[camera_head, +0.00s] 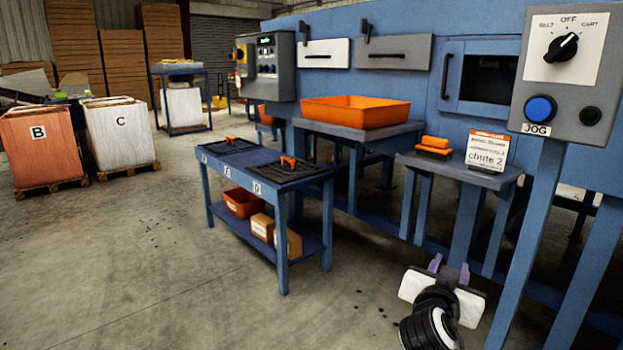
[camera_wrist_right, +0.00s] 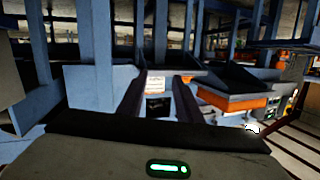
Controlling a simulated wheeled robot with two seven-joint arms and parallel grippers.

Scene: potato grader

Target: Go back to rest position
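My right gripper (camera_head: 450,269) shows low at the right of the head view, over the concrete floor and left of the blue post under the control box. Its two purple-tipped fingers stand apart with nothing between them. In the right wrist view the two dark fingers (camera_wrist_right: 158,100) also stand apart, with an empty gap between them. My left gripper and left arm do not show in either view.
The control box (camera_head: 566,70) with a dial stands close at right. A small blue stand (camera_head: 490,180) holds orange items and a "chute 2" sign. A blue cart (camera_head: 262,178) stands mid-view. An orange tray (camera_head: 355,112) sits behind. Floor (camera_head: 130,260) at left is clear.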

